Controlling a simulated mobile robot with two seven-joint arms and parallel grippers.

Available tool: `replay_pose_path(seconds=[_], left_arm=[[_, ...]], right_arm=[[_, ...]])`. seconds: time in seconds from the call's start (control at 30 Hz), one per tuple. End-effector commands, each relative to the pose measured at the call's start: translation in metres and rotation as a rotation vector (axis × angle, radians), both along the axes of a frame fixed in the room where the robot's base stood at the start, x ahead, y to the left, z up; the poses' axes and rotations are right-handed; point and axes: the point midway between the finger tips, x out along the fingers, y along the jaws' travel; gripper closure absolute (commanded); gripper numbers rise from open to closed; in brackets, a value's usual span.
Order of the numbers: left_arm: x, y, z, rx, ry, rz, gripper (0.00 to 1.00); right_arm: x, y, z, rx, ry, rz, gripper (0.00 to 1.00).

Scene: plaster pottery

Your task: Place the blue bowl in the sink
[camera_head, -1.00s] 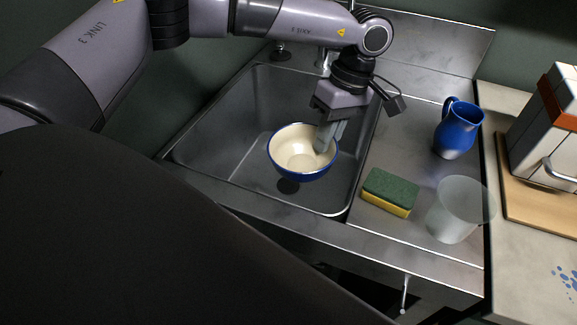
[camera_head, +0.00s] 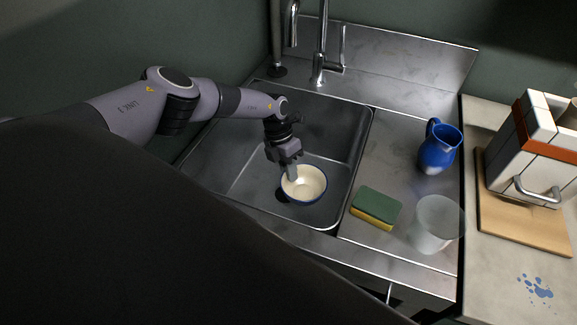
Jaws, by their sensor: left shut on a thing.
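The blue bowl (camera_head: 312,184), cream inside with a blue rim and outside, is inside the grey metal sink (camera_head: 240,176), in its front right part. It looks low in the basin, roughly level; I cannot tell whether it touches the sink floor. My left gripper (camera_head: 291,173) points down at the bowl's left rim and is shut on it, with a finger showing inside the bowl. The other finger is hidden. My right gripper is not in view.
A green and yellow sponge (camera_head: 376,208), a translucent cup (camera_head: 436,224) and a blue jug (camera_head: 439,148) stand on the steel drainboard to the right. A faucet (camera_head: 322,50) rises behind the sink. A tiled box (camera_head: 530,150) sits on a wooden board farther right.

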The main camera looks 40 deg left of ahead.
Motion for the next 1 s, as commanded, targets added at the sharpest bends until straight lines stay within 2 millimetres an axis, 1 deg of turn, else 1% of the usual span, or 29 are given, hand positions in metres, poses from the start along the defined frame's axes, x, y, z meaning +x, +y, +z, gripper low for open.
replay_pose_path(seconds=[0.03,0.07,0.13,0.37,0.63,0.73,1.0], left_arm=[[-0.001,-0.001,-0.013,0.0,0.002,0.002,1.0],[0.0,0.0,-0.016,0.0,0.0,0.0,1.0],[0.0,0.0,-0.02,0.0,-0.002,-0.002,1.0],[0.0,0.0,-0.027,-0.001,-0.001,-0.003,1.0],[0.0,0.0,-0.057,0.0,-0.001,-0.003,1.0],[0.0,0.0,-0.06,-0.001,-0.001,-0.003,1.0],[0.0,0.0,-0.058,-0.001,-0.001,-0.003,1.0]], right_arm=[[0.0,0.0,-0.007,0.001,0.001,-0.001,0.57],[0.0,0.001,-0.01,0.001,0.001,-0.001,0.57],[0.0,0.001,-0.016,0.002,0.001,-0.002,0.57],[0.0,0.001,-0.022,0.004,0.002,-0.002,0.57],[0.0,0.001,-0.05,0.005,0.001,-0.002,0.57],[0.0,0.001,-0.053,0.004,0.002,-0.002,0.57],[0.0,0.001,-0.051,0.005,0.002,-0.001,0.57]])
